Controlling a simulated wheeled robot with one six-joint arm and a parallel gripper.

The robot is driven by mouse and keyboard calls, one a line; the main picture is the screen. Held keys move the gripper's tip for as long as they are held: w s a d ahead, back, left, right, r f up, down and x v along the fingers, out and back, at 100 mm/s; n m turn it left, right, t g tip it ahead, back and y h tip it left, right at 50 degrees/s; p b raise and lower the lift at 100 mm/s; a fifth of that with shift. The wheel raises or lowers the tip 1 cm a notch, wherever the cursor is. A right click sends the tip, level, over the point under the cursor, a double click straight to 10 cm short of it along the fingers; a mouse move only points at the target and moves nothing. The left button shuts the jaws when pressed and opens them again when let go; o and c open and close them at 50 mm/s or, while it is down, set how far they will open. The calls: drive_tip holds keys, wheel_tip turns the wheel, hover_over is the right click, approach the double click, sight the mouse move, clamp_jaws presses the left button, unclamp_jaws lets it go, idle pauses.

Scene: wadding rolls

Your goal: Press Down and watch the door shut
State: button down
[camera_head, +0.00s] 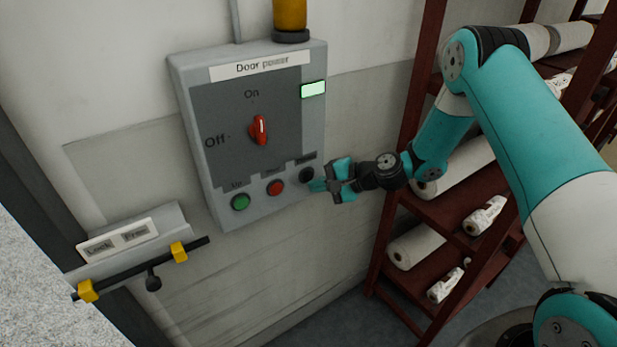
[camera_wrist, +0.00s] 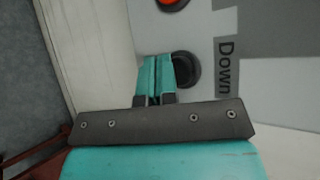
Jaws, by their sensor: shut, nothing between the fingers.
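The grey control box (camera_head: 215,185) labelled "Door power" is on the wall. Its red rotary switch (camera_head: 259,130) points up toward "On", and a pale green lamp (camera_head: 313,89) is lit. Along the bottom are a green button (camera_head: 240,202), a red button (camera_head: 275,188) and a black button (camera_head: 306,175). In the wrist view the black button (camera_wrist: 187,70) sits beside the label "Down" (camera_wrist: 226,67). My gripper (camera_head: 316,186) is shut and empty, its tips at the black button. The tips (camera_wrist: 155,62) cover part of it; I cannot tell whether they touch.
A dark red rack (camera_head: 425,205) with white rolls (camera_head: 410,246) stands right of the box, close to my arm. At lower left are a sign plate (camera_head: 117,240) and a black bar (camera_head: 140,268) with yellow brackets. A yellow beacon (camera_head: 290,15) is above the box.

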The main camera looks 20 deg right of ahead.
drive_tip(key=shift+w+a, duration=0.1)
drive_tip(key=shift+w, duration=0.3)
